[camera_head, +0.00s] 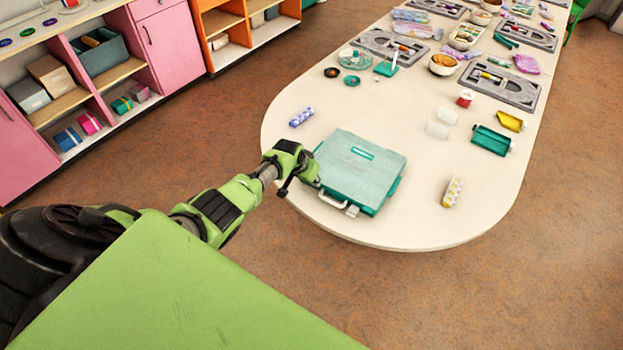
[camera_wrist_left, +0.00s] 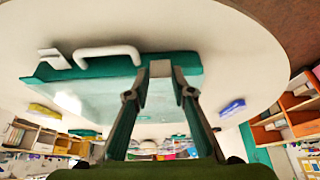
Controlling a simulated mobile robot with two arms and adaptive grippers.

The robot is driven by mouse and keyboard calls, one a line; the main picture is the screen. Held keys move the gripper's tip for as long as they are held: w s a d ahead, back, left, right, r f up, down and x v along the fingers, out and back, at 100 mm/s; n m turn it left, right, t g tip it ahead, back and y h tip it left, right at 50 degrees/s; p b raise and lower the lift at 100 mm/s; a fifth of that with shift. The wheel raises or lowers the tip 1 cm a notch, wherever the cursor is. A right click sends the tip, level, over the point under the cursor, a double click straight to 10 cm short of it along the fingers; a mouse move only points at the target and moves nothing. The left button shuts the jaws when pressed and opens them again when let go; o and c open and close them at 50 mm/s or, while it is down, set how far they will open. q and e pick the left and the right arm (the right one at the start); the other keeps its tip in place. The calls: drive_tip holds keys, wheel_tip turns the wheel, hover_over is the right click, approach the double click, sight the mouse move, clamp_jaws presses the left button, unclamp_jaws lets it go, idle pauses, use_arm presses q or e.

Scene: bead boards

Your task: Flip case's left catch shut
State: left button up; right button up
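The teal case (camera_head: 358,168) lies flat near the table's rounded front end, lid down, its white handle (camera_head: 331,200) toward me. It also shows in the left wrist view (camera_wrist_left: 100,90), with its handle (camera_wrist_left: 105,52). A pale catch (camera_head: 352,211) sits right of the handle; it also shows in the wrist view (camera_wrist_left: 52,58). My left gripper (camera_head: 308,178) is at the case's front left corner. In the wrist view my left gripper (camera_wrist_left: 162,75) has its fingers apart, tips either side of a pale grey piece that looks like the left catch (camera_wrist_left: 160,68). Whether they touch it is unclear. My right gripper is out of view.
A purple-white bead roll (camera_head: 301,117) lies behind the case to the left. A yellowish bead roll (camera_head: 453,192) lies to the right. White cups (camera_head: 437,130), a teal tray (camera_head: 490,140) and bead boards (camera_head: 500,85) are farther back. The tabletop right of the case is mostly clear.

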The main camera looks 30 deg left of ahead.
use_arm(q)
drive_tip(key=shift+s+f, duration=0.1)
drive_tip(key=shift+s, duration=0.05)
drive_tip(key=s+f+p+v, duration=0.1)
drive_tip(key=s+p+v, duration=0.1)
drive_tip(key=v, duration=1.3)
drive_tip(key=shift+s+r+p, duration=0.25)
drive_tip(key=shift+r+p, duration=0.05)
drive_tip(key=shift+p, duration=0.05)
idle(0.8)
idle(0.4)
drive_tip(key=v, duration=1.2)
